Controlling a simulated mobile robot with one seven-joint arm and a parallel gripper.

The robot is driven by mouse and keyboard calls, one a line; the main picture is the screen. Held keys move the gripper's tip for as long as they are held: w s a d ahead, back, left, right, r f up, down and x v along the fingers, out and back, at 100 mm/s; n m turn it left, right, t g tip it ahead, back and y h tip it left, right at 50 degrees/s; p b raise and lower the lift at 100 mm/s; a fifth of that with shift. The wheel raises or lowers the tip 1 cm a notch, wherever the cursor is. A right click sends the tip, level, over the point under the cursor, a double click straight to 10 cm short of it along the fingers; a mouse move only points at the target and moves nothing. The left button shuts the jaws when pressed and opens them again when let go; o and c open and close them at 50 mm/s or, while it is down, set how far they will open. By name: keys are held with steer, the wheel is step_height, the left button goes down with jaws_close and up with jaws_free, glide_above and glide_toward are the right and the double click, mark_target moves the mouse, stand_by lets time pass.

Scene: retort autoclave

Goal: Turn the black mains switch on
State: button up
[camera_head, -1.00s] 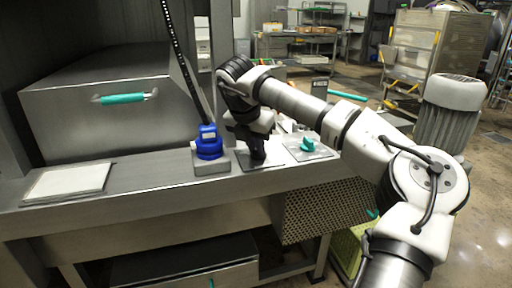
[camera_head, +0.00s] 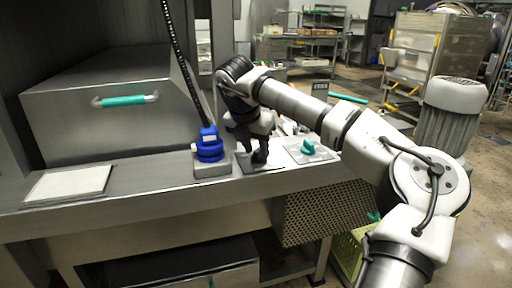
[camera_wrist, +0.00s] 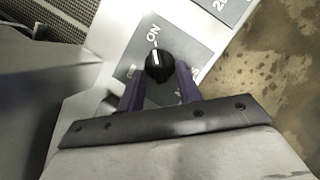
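The black mains switch (camera_wrist: 158,66) is a round knob on a grey plate (camera_wrist: 189,47) in the wrist view. Its white line points up the plate toward the printed word ON. My gripper (camera_wrist: 160,78) has one dark finger on each side of the knob, with slight gaps showing, so it looks open around the knob. In the head view my gripper (camera_head: 260,156) is low over the switch plate (camera_head: 243,165) on the steel ledge, and it hides the knob there.
A blue round device (camera_head: 209,149) on a grey block stands just left of my gripper. A teal knob (camera_head: 308,147) on its own plate is just right. A white pad (camera_head: 68,183) lies at left. A steel cover with a teal handle (camera_head: 124,101) stands behind.

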steer(key=p+v, duration=0.1)
steer(key=v, duration=1.2)
steer(key=shift+r, duration=0.25)
